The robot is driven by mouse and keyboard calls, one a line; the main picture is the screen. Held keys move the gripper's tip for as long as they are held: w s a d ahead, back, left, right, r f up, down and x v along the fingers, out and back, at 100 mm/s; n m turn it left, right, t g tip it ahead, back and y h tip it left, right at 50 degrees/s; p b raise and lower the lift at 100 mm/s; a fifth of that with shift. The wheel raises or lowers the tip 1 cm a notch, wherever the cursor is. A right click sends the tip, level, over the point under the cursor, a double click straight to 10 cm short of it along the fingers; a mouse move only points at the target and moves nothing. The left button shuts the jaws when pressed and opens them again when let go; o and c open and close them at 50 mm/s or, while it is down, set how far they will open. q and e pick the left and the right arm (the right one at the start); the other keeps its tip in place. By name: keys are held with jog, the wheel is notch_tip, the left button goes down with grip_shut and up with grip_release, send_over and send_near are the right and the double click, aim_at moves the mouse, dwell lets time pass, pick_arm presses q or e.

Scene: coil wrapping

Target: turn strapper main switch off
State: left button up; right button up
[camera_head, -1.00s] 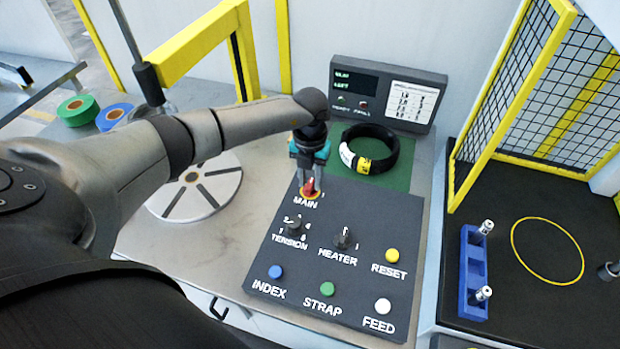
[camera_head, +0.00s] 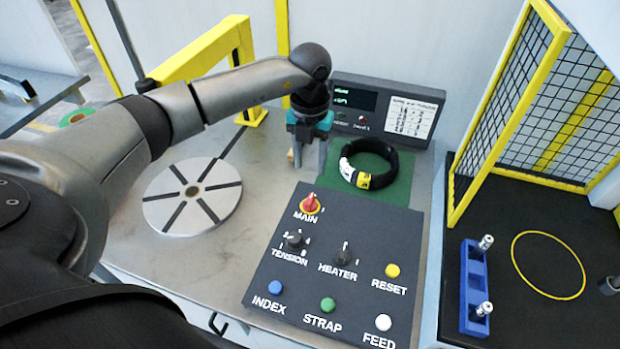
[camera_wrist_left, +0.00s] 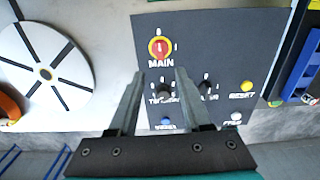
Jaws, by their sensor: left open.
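The red MAIN switch (camera_head: 311,203) with its yellow ring sits at the top left of the dark control panel (camera_head: 275,262). It also shows uncovered in the left wrist view (camera_wrist_left: 158,47), its handle roughly in line with the mark above it; the marks are too small to read surely. My left gripper (camera_head: 308,165) points down just behind the panel's top edge, apart from the switch. In the left wrist view its fingers (camera_wrist_left: 159,73) are spread and empty, with the switch beyond the tips. My right gripper is in neither view.
A black coil (camera_head: 372,160) lies on a green mat right of my gripper. Behind stands a display box (camera_head: 410,112). The TENSION (camera_head: 294,240) and HEATER (camera_head: 344,254) knobs sit below MAIN. A slotted disc (camera_head: 165,190) lies left, a yellow mesh fence (camera_head: 487,135) right.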

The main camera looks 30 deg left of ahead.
pick_arm(q)
notch_tip(320, 180, up, 4)
jog(key=shift+f, duration=0.1)
dwell(0.6)
